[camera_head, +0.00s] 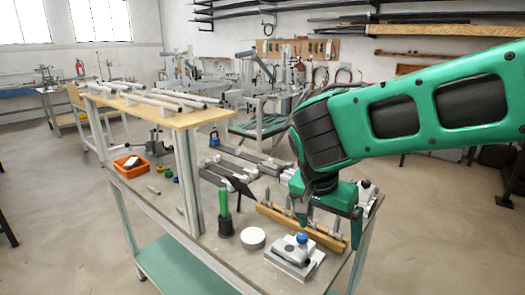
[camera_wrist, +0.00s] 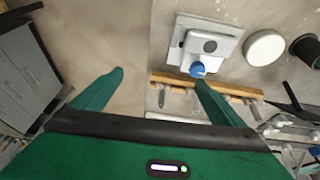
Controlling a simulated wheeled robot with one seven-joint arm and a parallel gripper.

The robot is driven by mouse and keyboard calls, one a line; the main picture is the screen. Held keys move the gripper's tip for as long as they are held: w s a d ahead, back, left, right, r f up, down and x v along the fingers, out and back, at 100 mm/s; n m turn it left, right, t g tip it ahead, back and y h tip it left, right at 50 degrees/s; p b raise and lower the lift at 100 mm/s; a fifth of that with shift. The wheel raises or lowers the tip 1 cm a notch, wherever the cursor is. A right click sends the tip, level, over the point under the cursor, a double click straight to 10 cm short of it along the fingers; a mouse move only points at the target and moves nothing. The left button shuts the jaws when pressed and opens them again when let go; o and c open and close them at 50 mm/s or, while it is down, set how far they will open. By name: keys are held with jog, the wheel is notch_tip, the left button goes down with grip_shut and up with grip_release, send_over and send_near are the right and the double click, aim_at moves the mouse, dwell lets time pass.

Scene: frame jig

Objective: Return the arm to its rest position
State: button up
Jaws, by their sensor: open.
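My green arm (camera_head: 425,108) reaches in from the right in the head view and bends down over the workbench's near right end. My gripper (camera_head: 330,232) points downward there. In the wrist view my gripper (camera_wrist: 159,78) has its two green fingers spread wide with nothing between them. Its right fingertip appears close to the blue knob (camera_wrist: 197,69) of a grey metal fixture (camera_wrist: 210,42); I cannot tell the height gap. The fixture (camera_head: 295,258) also shows in the head view, in front of the gripper.
A wooden rail (camera_head: 290,226) with upright pins runs beneath the gripper. A white disc (camera_head: 253,238) and a dark cup with a green-handled tool (camera_head: 225,212) stand to its left. A raised wooden shelf (camera_head: 150,113) bears metal tubes. An orange bin (camera_head: 131,167) sits at left.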

jog(key=s+d+f+g, duration=0.1)
jog(key=s+d, duration=0.2)
jog(key=d, duration=0.6)
jog(key=s+d+g, duration=0.1)
jog(key=s+d, duration=0.3)
jog(key=d, duration=0.5)
jog(key=s+d+f+y, duration=0.1)
jog(key=s+d, duration=0.3)
jog(key=s, duration=0.3)
jog(key=s+d+f+n+y, duration=0.1)
jog(key=s+d+f+y, duration=0.1)
jog(key=s, duration=0.5)
jog(key=shift+d+n+g, duration=0.3)
jog(key=shift+d, duration=0.6)
jog(key=shift+w+f, duration=0.3)
jog(key=shift+w, duration=0.3)
jog(key=shift+c, duration=0.5)
